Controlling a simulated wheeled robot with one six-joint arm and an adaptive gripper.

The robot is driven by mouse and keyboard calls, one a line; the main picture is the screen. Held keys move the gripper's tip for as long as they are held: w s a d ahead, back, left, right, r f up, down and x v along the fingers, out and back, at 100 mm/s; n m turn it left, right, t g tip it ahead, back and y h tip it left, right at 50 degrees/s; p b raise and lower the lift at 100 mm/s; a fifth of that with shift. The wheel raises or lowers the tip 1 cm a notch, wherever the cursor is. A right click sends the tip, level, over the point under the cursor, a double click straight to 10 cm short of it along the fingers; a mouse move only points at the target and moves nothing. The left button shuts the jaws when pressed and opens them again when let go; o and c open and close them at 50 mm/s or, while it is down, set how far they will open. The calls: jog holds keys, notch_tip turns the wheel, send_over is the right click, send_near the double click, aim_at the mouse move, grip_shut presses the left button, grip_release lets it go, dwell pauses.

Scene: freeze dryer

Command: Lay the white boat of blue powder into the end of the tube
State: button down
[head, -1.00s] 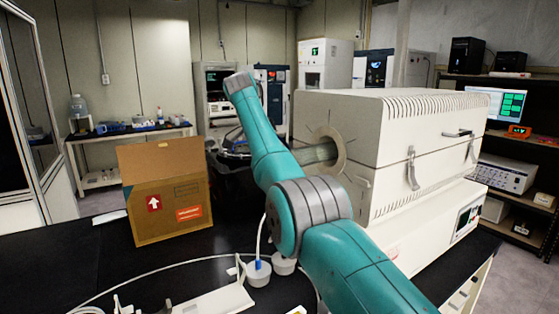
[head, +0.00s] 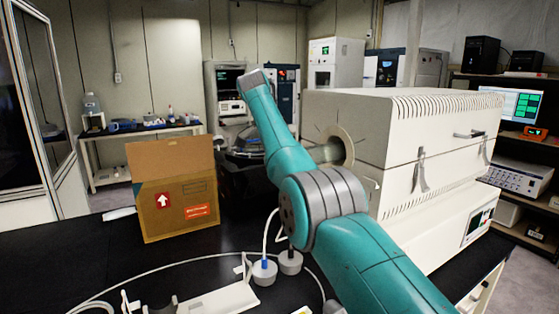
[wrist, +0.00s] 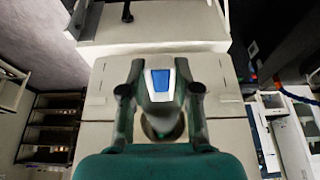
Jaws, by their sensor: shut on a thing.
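The white boat (wrist: 148,84) shows in the wrist view, with blue powder (wrist: 161,81) in it. My gripper (wrist: 160,92) is shut on the boat, its dark finger joints on either side. In the head view my gripper and the boat are hidden behind my teal arm. The tube (head: 326,152) juts from the round flange (head: 343,142) on the left face of the white furnace (head: 410,125). My arm partly covers the tube. How far the boat is from the tube's end cannot be told.
An open cardboard box (head: 178,205) stands on the black bench (head: 95,255) left of my arm. Two weighted stoppers (head: 264,272) and a white hose lie near the front. A white stand (head: 215,303) sits at the front edge.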

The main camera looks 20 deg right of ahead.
jog(key=shift+w+d, duration=0.1)
jog(key=shift+d, duration=1.75)
jog(key=c, duration=0.7)
grip_release()
jog(key=shift+c, duration=0.2)
